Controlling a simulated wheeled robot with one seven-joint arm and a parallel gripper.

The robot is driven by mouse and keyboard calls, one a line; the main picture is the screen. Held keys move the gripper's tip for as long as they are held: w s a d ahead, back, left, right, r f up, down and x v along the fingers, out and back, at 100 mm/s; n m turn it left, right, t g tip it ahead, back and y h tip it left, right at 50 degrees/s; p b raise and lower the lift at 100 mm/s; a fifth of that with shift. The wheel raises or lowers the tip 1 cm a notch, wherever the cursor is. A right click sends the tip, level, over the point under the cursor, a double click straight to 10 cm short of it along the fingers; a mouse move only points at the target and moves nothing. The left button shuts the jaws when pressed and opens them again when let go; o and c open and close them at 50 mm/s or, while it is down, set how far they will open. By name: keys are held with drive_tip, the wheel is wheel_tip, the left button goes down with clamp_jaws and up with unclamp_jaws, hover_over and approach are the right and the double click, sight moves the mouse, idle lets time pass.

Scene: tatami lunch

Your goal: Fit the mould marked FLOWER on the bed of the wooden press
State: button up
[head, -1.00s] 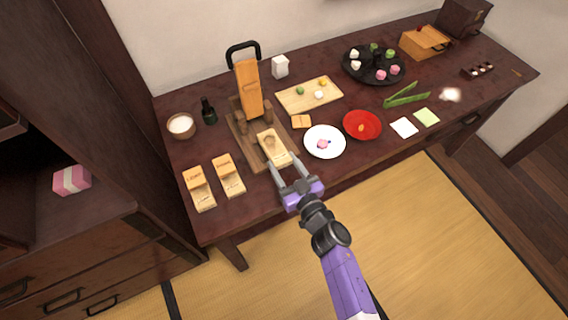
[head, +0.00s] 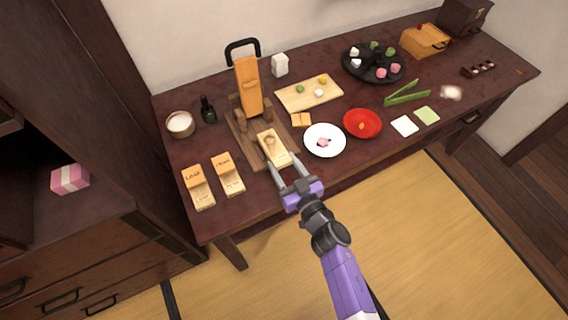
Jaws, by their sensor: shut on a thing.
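The wooden press (head: 239,139) stands at the left part of the dark table, with its orange lever arm (head: 249,87) raised and its black handle up. A pale wooden mould (head: 273,147) with a round hollow lies at the front of the press bed. I cannot read a mark on it. My gripper (head: 283,170) is at the near end of this mould, with its two fingers shut on that end. Two other moulds stand to the left: one marked LEAF (head: 198,187) and another (head: 228,174) whose mark is too small to read surely.
A white plate (head: 325,152) with a pink piece and a red bowl (head: 362,124) are close to the right of my gripper. A small orange block (head: 300,120) lies right of the press.

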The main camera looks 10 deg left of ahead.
drive_tip(key=shift+f+b, duration=1)
drive_tip(key=shift+f, duration=0.25)
drive_tip(key=o, duration=1.2)
drive_tip(key=shift+s, duration=0.1)
drive_tip(key=p+v, duration=0.1)
drive_tip(key=v, duration=0.6)
drive_tip(key=shift+s+d+p, duration=0.2)
drive_tip(key=shift+s+p, duration=0.05)
drive_tip(key=shift+p, duration=0.05)
